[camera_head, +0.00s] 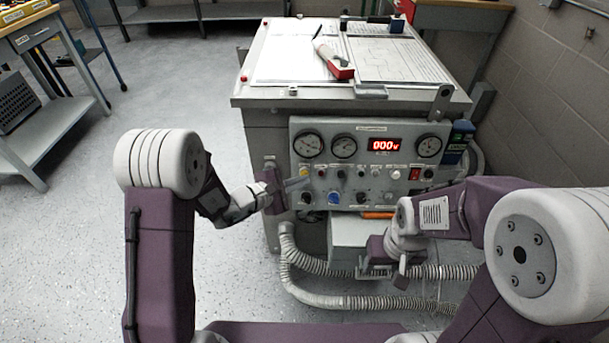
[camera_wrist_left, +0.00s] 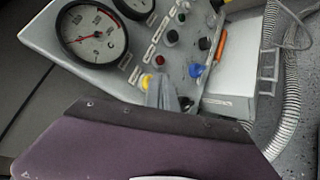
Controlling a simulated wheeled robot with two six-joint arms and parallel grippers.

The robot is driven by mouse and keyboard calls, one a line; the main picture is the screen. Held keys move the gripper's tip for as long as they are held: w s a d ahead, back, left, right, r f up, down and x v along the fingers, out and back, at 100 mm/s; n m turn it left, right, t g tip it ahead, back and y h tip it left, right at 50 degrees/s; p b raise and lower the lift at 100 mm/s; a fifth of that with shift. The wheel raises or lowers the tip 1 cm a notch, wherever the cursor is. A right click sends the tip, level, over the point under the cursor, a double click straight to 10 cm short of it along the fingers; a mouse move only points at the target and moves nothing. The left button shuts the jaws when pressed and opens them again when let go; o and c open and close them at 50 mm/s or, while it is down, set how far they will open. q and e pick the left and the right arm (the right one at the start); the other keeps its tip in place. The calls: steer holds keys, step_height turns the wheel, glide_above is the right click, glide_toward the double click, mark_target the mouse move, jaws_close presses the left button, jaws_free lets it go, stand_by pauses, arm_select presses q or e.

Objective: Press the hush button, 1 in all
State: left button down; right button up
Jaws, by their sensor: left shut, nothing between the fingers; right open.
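The control panel (camera_head: 372,160) on the front of the grey cabinet carries several small knobs and buttons; their labels are too small to read, so I cannot tell which one is the hush button. A yellow button (camera_head: 304,171) sits at the panel's left, a blue knob (camera_head: 334,197) lower down. My left gripper (camera_head: 298,183) is shut and empty, its tips at the panel's left edge, just below the yellow button. In the left wrist view the fingertips (camera_wrist_left: 164,95) overlap the yellow button (camera_wrist_left: 147,82); contact cannot be told. My right gripper (camera_head: 388,264) is open below the panel.
Three gauges and a red display (camera_head: 384,144) reading zeros fill the panel's upper row. A grey box (camera_head: 350,233) and ribbed hoses (camera_head: 320,299) lie below. The cabinet top (camera_head: 290,95) holds papers and a red-handled tool (camera_head: 338,69).

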arm_select(q)
steer(key=shift+w, duration=0.2)
steer(key=shift+s, duration=0.15)
stand_by(0.5)
steer(key=shift+s+r+b, duration=0.1)
steer(key=shift+s+b, duration=0.35)
steer(key=shift+s, duration=0.2)
steer(key=s, duration=0.1)
steer(key=s+b, duration=0.1)
steer(key=s, duration=0.1)
steer(key=s+r, duration=0.1)
steer(key=s, duration=0.1)
stand_by(0.7)
